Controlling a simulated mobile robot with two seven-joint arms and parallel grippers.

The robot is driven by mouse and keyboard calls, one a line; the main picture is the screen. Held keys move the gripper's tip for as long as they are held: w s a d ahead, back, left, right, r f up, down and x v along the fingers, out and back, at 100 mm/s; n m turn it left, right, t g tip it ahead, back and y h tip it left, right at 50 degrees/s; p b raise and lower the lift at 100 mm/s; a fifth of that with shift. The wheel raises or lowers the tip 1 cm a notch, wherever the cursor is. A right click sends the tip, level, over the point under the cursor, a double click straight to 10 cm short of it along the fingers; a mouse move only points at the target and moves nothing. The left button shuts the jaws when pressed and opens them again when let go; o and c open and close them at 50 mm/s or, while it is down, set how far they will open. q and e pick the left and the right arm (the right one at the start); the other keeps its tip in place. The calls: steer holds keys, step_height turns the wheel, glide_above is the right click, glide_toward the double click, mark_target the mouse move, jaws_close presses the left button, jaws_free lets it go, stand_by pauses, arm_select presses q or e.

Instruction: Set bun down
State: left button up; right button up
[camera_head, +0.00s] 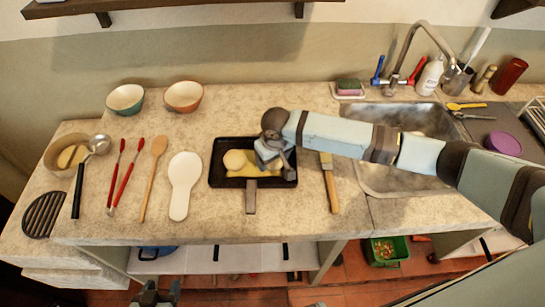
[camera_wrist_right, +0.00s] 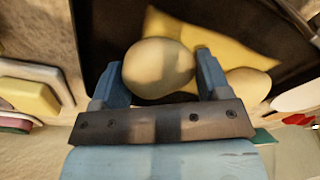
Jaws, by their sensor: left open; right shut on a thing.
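My right gripper (camera_head: 268,158) is over the black pan (camera_head: 221,182) on the counter. In the right wrist view, my right gripper (camera_wrist_right: 158,85) is shut on a round tan bun (camera_wrist_right: 158,68), one finger on each side. The arm and gripper hide this bun in the head view. A second round bun (camera_head: 235,160) lies in the pan's left part; it also shows in the wrist view (camera_wrist_right: 250,85). A flat yellow piece (camera_head: 237,181) lies in the pan beneath the held bun. I cannot tell whether they touch. My left gripper (camera_head: 156,293) is open and empty below the counter's front edge.
A white spoon rest (camera_head: 181,185) stands left of the pan, with a wooden spoon (camera_head: 153,178) and red-handled tongs (camera_head: 125,175) beyond. A wooden-handled brush (camera_head: 330,185) lies to the right. The sink (camera_head: 395,182) is further right. Two bowls (camera_head: 126,98) (camera_head: 184,96) stand behind.

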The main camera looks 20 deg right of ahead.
steer(key=o, duration=0.9)
steer(key=shift+f, duration=0.1)
step_height(320, 180, up, 12)
steer(key=s, duration=0.1)
steer(key=shift+s+d, duration=0.15)
steer(key=shift+s, duration=0.1)
